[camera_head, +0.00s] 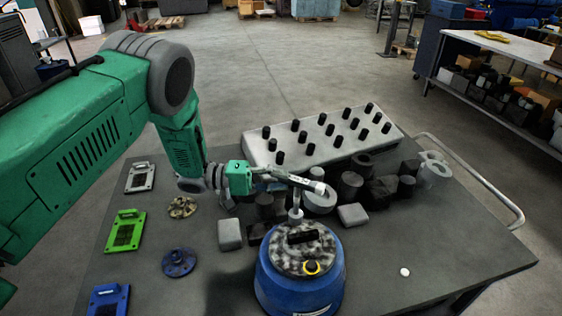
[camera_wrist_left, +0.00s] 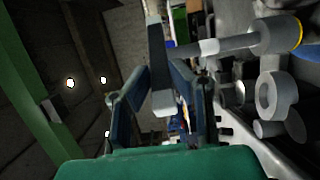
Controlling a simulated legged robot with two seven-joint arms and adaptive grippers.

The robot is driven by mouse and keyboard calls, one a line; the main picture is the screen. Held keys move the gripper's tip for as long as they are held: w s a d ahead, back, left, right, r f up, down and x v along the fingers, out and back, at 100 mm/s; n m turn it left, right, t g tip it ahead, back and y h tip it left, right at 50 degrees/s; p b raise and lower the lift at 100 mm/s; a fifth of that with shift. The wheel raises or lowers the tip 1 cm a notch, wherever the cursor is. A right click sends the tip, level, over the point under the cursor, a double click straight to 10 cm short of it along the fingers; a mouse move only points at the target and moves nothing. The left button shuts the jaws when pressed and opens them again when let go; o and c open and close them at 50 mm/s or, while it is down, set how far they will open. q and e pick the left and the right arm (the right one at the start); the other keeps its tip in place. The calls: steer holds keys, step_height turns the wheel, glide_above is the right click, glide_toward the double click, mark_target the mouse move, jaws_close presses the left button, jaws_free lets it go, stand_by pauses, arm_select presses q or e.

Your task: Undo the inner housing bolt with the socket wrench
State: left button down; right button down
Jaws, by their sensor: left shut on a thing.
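The socket wrench (camera_head: 290,179) is a slim grey bar with a thicker head at its right end and a light socket piece (camera_head: 296,207) pointing down. My left gripper (camera_head: 258,174) is shut on its handle; the dark handle (camera_wrist_left: 158,60) also shows between the fingers (camera_wrist_left: 165,103) in the left wrist view. The blue housing (camera_head: 300,291) stands upright at the table's front. The socket piece is above or near the far edge of this top; contact is unclear. I cannot make out the inner bolt. My right gripper is out of view.
A pale tray (camera_head: 322,139) with several black pegs lies behind the wrench. Grey and dark cylinders and blocks (camera_head: 349,186) crowd the middle. Green (camera_head: 125,230) and blue (camera_head: 179,262) parts lie left. A small white disc (camera_head: 404,272) lies on the largely clear right table (camera_head: 440,245).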

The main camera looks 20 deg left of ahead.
mark_target(292, 183)
arm_select(q)
steer(key=n+t+p, duration=0.1)
steer(key=n+t+y, duration=0.1)
steer(key=shift+s+r+t+p, duration=0.2)
steer(key=shift+s+t+p, duration=0.2)
steer(key=shift+f+t+y, duration=0.25)
steer(key=shift+t+y, duration=0.05)
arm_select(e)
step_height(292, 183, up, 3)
arm_select(q)
steer(key=shift+s+d+n, duration=0.1)
steer(key=shift+n, duration=0.3)
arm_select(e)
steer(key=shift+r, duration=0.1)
